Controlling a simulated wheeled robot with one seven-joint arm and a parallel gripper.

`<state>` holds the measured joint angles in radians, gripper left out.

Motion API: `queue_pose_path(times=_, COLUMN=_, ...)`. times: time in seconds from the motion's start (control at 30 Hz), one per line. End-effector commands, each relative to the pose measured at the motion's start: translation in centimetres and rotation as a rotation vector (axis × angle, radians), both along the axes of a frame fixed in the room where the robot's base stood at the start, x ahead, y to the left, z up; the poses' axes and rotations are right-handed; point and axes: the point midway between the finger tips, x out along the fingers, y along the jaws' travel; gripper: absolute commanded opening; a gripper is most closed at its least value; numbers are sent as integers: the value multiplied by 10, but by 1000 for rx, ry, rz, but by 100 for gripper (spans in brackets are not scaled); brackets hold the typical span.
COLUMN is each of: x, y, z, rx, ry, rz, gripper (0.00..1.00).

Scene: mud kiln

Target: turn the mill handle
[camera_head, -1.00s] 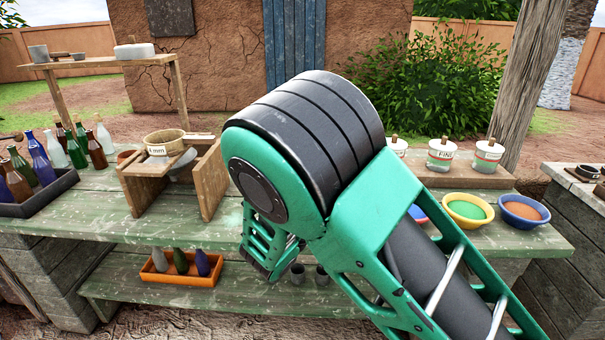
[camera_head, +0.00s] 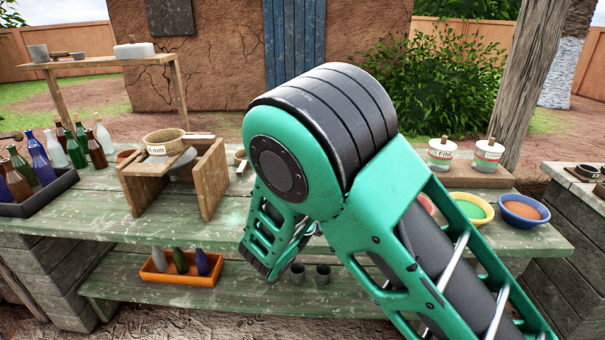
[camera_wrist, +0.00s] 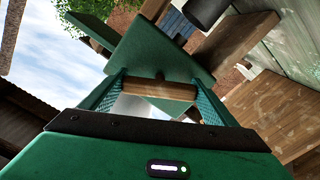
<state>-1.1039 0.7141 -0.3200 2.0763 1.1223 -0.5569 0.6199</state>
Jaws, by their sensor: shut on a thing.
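A short wooden cylinder, which looks like the mill handle (camera_wrist: 158,90), lies crosswise between the fingers of my gripper (camera_wrist: 160,95) in the wrist view. My gripper is shut on it, with a textured green pad at each end of the cylinder. A dark green plate-like part (camera_wrist: 160,52) stands just beyond the handle; I cannot tell how it joins the handle. In the head view my large green and black arm fills the middle and right, and my gripper and the mill body cannot be made out there.
A sieve (camera_head: 165,142) sits on a wooden stand on the green bench (camera_head: 90,205). A dark tray of bottles (camera_head: 45,193) is at left. Jars (camera_head: 441,155) and bowls of powder (camera_head: 523,210) are at right. An orange tray (camera_head: 180,278) and two cups (camera_head: 322,275) are on the lower shelf.

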Motion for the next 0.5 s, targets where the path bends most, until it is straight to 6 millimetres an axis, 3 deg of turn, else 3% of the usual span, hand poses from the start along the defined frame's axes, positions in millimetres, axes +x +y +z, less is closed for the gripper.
queue_pose_path(times=0.17, x=0, y=-1, z=-4, rx=-3, ry=8, rz=-2, gripper=59)
queue_pose_path(times=0.2, x=0, y=-1, z=-4, rx=-3, ry=8, rz=-2, gripper=86)
queue_pose_path(times=0.27, x=0, y=-1, z=-3, rx=-3, ry=7, rz=-3, gripper=100)
queue_pose_path(times=0.5, x=-1, y=0, z=-1, rx=-2, ry=2, rz=0, gripper=100)
